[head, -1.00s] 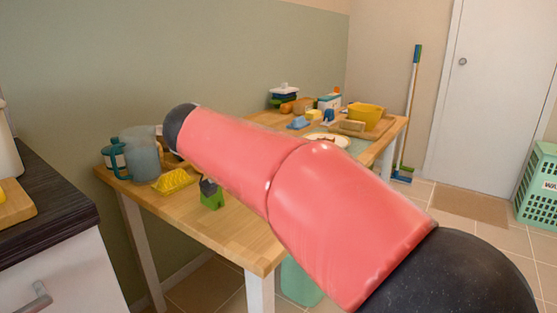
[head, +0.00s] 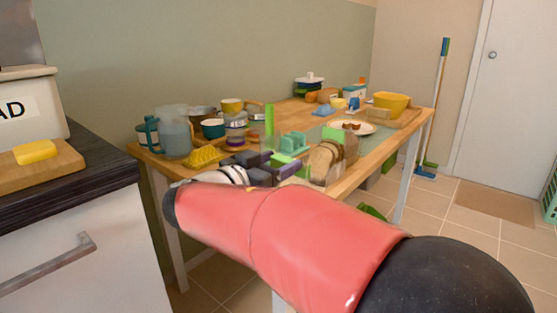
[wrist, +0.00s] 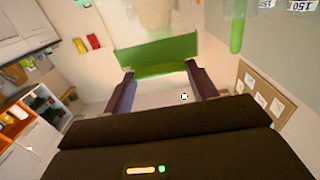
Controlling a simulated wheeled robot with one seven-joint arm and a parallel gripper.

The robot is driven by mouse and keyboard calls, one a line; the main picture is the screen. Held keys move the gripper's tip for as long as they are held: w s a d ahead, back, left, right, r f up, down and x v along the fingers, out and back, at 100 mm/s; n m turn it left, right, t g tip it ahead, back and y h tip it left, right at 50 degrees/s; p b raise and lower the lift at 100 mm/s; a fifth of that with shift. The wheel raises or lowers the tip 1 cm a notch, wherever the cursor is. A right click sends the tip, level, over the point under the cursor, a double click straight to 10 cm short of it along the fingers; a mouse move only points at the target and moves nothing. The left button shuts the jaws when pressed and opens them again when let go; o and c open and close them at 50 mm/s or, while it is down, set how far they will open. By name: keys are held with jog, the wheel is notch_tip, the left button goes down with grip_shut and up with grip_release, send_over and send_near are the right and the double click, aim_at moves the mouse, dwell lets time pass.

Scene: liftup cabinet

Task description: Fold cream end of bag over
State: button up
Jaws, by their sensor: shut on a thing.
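My gripper (head: 268,170) is at the front part of the wooden table, its dark purple fingers pointing right towards a clear bag with a brown loaf (head: 328,160) in it. In the wrist view, my gripper (wrist: 158,80) has a finger at each side of a green band (wrist: 158,55), which seems to be an end of the bag. The see-through bag (wrist: 125,30) stretches beyond the band, with a pale loaf inside. My gripper is shut on the green end. I cannot make out a cream end clearly; my arm hides the table's front edge.
A green rack (head: 292,142) and an upright green piece (head: 269,122) stand close behind my gripper. A yellow block (head: 205,156), a blue-grey jug (head: 174,132) and tins (head: 236,126) are to the left. A plate (head: 350,127) lies behind the bag.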

jog(key=shift+d, duration=0.1)
jog(key=o, duration=1.4)
jog(key=b+v, duration=0.1)
jog(key=v, duration=0.6)
jog(key=shift+s+a, duration=0.3)
